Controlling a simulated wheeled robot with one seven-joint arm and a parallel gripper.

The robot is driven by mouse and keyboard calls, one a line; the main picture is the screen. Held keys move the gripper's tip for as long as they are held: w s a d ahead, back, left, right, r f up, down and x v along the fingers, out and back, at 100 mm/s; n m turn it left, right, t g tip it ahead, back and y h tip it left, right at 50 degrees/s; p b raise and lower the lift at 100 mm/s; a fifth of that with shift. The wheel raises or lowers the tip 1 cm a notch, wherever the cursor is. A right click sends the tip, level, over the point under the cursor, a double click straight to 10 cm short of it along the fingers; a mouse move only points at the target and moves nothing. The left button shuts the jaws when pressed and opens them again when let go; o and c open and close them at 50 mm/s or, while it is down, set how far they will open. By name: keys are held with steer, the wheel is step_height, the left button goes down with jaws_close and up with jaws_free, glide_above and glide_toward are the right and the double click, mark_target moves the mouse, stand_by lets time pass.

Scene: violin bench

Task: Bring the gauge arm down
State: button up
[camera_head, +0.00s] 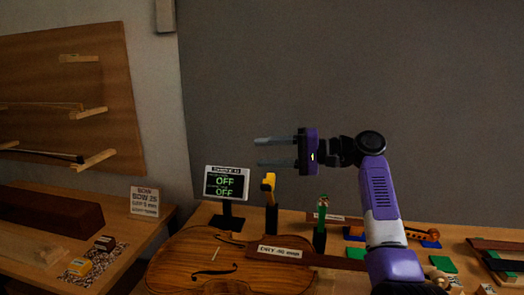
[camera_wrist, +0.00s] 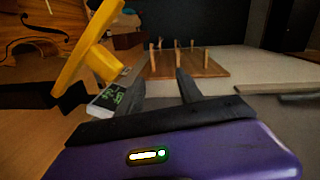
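A yellow piece, apparently the gauge arm (camera_head: 268,183), stands raised on a black post (camera_head: 271,218) behind the violin (camera_head: 215,265). In the wrist view the yellow arm (camera_wrist: 87,50) is large and close, left of the fingers, and slants upward. The display reads OFF on both lines.
A green-topped post (camera_head: 321,222) stands right of the yellow arm. A labelled dark bar (camera_head: 300,256) lies across the violin's right side. A side bench at left holds a dark block (camera_head: 50,212) and a sign (camera_head: 144,201).

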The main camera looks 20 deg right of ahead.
steer(key=p+v, duration=0.1)
steer(key=v, duration=0.6)
steer(key=shift+f+p, duration=0.3)
steer(key=shift+f, duration=0.25)
steer(key=shift+s+p, duration=0.1)
steer(key=shift+p, duration=0.2)
